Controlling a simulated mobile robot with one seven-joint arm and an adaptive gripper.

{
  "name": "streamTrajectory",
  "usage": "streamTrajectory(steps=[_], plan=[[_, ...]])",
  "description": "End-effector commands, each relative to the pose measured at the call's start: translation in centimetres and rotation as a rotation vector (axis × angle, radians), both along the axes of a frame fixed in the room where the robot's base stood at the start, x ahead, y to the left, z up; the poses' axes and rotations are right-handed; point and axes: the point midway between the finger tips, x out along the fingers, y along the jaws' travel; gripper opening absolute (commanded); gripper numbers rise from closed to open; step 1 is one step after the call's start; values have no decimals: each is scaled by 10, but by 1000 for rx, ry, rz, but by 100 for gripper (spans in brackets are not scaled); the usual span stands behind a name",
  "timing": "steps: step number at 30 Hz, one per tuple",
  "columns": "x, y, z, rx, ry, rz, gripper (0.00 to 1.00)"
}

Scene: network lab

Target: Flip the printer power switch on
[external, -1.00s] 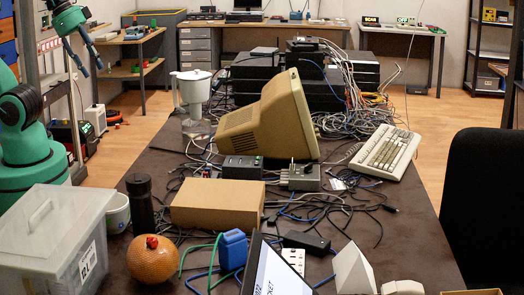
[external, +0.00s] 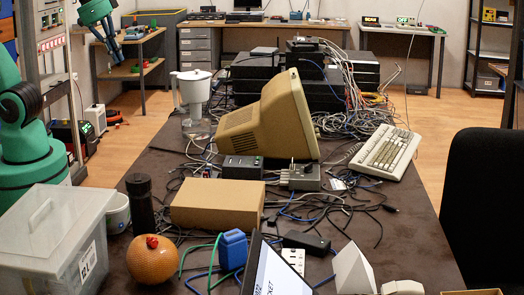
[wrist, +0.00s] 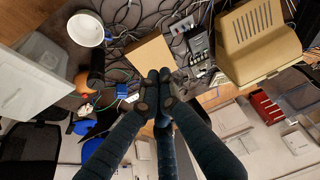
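No object in view is clearly marked as the printer's power switch. A grey box with an upright lever (external: 304,177) stands on the dark table in front of the beige monitor; I cannot tell whether it is that switch. It seems to show in the wrist view (wrist: 199,46) too. A black box (external: 242,168) stands just left of it. My gripper (external: 115,54) is high at the upper left, well away from these boxes, and holds nothing visible. In the wrist view its dark fingers converge (wrist: 160,90), but I cannot tell whether they are shut.
A beige monitor (external: 262,120), a white jug (external: 192,90) and a cardboard box (external: 217,204) crowd the dark table (external: 150,165). A keyboard (external: 385,153) and loose cables lie to the right. A clear bin (external: 45,235) and an orange ball (external: 152,261) stand at the front left.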

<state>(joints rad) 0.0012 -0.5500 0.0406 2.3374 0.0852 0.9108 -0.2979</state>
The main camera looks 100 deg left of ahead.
Motion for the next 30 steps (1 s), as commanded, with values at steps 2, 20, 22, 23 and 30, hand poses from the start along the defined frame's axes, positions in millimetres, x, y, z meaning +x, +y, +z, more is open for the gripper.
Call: streamTrajectory(steps=[2, 20, 22, 23, 30], plan=[[16, 3, 2, -6, 15, 42, 0], [129, 27, -6, -27, 82, 378, 0], [143, 30, -9, -29, 88, 416, 0], [148, 31, -11, -28, 90, 434, 0], [194, 41, -27, -26, 101, 566, 0]])
